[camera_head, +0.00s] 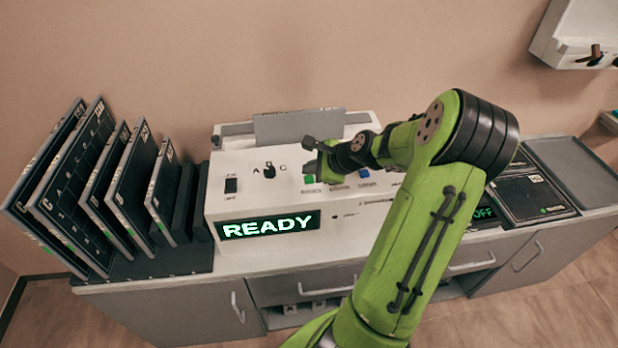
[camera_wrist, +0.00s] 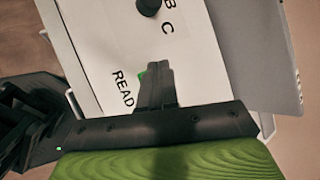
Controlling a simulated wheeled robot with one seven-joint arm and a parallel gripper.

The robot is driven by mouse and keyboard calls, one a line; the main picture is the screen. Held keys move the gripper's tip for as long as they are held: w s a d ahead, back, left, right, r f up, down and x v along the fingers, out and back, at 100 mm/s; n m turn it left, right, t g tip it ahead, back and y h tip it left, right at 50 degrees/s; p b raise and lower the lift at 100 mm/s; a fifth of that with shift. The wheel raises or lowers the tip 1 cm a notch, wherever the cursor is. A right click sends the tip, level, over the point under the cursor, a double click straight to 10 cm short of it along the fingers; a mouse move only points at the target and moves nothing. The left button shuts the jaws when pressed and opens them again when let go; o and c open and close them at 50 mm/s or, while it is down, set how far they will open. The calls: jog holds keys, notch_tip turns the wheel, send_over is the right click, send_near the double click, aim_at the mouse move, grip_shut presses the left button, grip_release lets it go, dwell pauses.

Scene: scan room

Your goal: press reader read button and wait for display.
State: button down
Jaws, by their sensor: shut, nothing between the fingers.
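The reader (camera_head: 222,202) is a white box on the counter, with a switch, a black A-B-C knob (camera_head: 269,170) and buttons on top. Its front display (camera_head: 268,225) is lit and shows READY in pale green letters. The green read button (camera_head: 309,179) sits on the top panel, just below my gripper in the head view. In the wrist view my gripper (camera_wrist: 157,70) is shut and empty. Its fingertips partly cover the green button (camera_wrist: 142,76), beside the READ label (camera_wrist: 122,88). I cannot tell whether the tips touch the button.
Dark cassettes of several sizes (camera_head: 75,185) stand in a rack left of the reader. A grey plate (camera_head: 298,125) stands at the reader's back. A dark panel (camera_head: 529,197) and a small display reading OFF (camera_head: 484,212) lie right. My arm crosses the counter's front.

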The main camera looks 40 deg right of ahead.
aim_at(311, 180)
jog(key=shift+f, duration=0.4)
jog(key=shift+f+b, duration=0.35)
jog(key=shift+f, duration=0.2)
dwell(0.5)
jog(key=shift+r+p, duration=1)
jog(key=shift+p, duration=0.05)
notch_tip(311, 180, up, 5)
jog(key=p, duration=0.5)
jog(key=shift+r, duration=0.1)
dwell(0.4)
